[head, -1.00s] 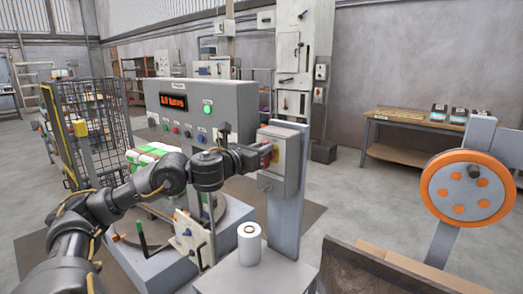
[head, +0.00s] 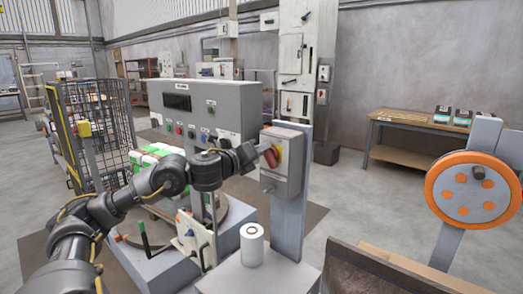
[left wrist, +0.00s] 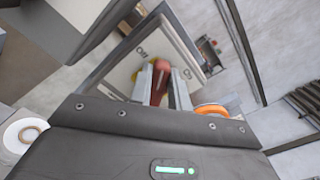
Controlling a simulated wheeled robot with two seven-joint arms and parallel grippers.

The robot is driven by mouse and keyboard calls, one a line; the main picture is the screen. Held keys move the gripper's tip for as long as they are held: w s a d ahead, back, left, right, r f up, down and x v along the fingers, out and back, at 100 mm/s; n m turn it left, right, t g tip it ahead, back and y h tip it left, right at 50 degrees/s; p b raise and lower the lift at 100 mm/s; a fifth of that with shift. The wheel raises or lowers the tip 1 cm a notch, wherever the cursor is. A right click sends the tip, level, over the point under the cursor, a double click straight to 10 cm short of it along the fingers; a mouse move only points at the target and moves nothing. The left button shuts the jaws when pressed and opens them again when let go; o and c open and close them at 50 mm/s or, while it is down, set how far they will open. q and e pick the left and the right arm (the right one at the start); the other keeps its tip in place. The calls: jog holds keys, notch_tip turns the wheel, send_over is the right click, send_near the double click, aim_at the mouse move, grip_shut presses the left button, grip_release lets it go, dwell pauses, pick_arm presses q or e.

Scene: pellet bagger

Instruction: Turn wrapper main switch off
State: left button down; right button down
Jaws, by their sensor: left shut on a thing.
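The wrapper main switch is a grey box (head: 284,172) on a grey post, with a red rotary handle (head: 271,156) on a yellow plate (head: 276,147). My left gripper (head: 262,153) is at the front of the box, shut on the red handle. In the left wrist view, the handle (left wrist: 160,78) sits between the two fingers (left wrist: 165,88). The words "Off" and "On" show on the box face, on either side of the handle. Which word the handle points to I cannot tell. The wrapper control panel (head: 228,110) has a dark display (head: 177,102). My right gripper is not in view.
A white roll (head: 252,243) stands on the grey ledge below the switch. An orange-rimmed wheel (head: 473,192) is at the right. A wire-mesh cage (head: 95,125) stands at the left. A wooden table (head: 420,125) is at the back right.

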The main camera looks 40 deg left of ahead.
pick_arm(q)
jog(key=shift+a+f+n+p, duration=0.1)
jog(key=shift+f+n+p, duration=0.3)
jog(key=shift+n, duration=1.35)
jog(key=shift+a+f+n+p, duration=0.15)
jog(key=shift+f+n, duration=0.3)
jog(key=shift+n, duration=1.25)
jog(key=shift+d+f+n+p, duration=0.1)
jog(key=shift+f+n+p, duration=0.3)
jog(key=shift+n, duration=1.35)
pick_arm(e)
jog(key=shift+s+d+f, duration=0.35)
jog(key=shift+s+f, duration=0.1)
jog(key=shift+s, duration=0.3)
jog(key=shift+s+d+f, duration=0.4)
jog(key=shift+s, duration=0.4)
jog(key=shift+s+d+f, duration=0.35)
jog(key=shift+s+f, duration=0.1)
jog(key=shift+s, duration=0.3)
pick_arm(q)
jog(key=shift+a, duration=0.1)
jog(key=c, duration=1.4)
grip_release()
jog(key=shift+o, duration=0.4)
jog(key=shift+w+r, duration=0.1)
jog(key=shift+r, duration=0.05)
